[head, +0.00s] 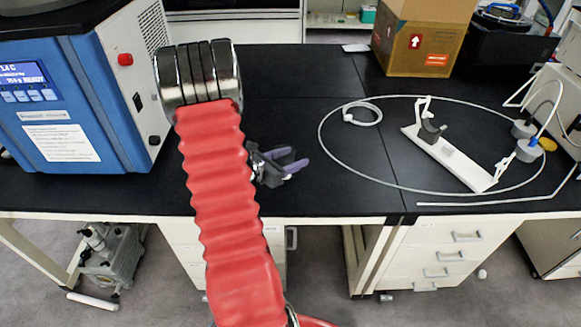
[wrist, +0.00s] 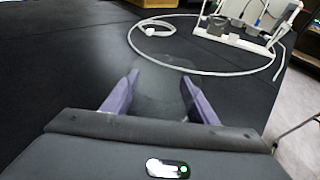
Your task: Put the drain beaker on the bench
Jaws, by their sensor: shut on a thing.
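The drain beaker (wrist: 162,88) is a clear, faintly visible vessel between the two purple fingers in the wrist view. My gripper (wrist: 160,80) is shut on it, one finger on each side. In the head view my gripper (head: 296,160) is over the front middle part of the black bench (head: 300,110), right of my red arm sleeve. The beaker can hardly be made out there. I cannot tell whether its base touches the bench top.
A blue freeze dryer (head: 85,110) stands on the left. At right, a white tube loop (head: 325,150) surrounds a white stand (head: 450,160). A cardboard box (head: 415,45) is at the back. The bench between the dryer and the loop is mostly clear.

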